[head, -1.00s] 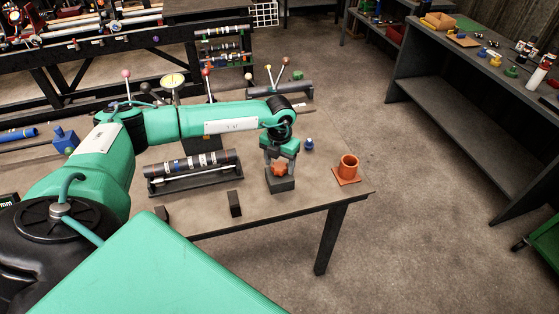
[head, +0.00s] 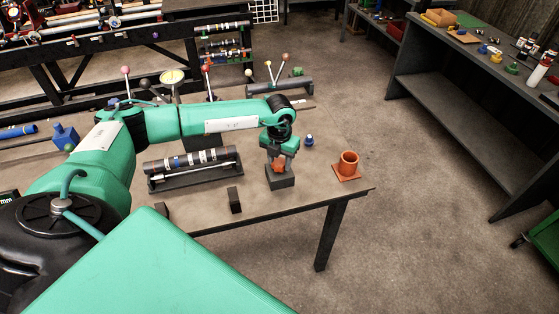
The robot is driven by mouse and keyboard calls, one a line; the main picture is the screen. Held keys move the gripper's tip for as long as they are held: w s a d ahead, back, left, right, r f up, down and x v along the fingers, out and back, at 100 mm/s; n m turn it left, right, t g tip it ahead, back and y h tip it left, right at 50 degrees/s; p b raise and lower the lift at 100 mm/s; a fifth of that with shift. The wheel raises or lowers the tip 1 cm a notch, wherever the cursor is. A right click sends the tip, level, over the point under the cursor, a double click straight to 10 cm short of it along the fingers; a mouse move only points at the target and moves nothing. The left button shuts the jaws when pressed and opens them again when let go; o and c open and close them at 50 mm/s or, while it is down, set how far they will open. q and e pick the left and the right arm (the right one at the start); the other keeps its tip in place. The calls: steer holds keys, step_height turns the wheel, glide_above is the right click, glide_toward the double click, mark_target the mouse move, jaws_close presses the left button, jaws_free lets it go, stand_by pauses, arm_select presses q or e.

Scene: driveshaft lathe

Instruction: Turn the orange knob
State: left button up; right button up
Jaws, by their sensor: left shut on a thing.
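The orange knob (head: 279,166) sits on top of a small dark block (head: 281,182) near the front right of the table. My left gripper (head: 279,158) points down over the knob and is shut on it, with its fingers at the knob's sides. The gripper covers the upper part of the knob. My right gripper does not show in the head view.
An orange cup on a square base (head: 348,164) stands right of the knob, near the table corner. A small blue piece (head: 309,140) stands behind. A dark rack with a shaft (head: 193,170) lies to the left, and a small black block (head: 234,200) stands at the front edge.

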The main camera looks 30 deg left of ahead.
arm_select(q)
steer(key=n+b, duration=0.1)
steer(key=n, duration=0.2)
steer(key=shift+f+n+b, duration=0.1)
steer(key=shift+n+b, duration=0.25)
steer(key=shift+n, duration=0.05)
steer(key=n+b, duration=0.1)
steer(key=n, duration=0.3)
steer(key=shift+b, duration=0.3)
steer(key=n+b, duration=0.1)
steer(key=n, duration=0.4)
steer(key=shift+r+n, duration=0.2)
steer(key=shift+n, duration=1.4)
steer(key=shift+w+n, duration=0.1)
steer(key=shift+n, duration=0.2)
steer(key=o, duration=1)
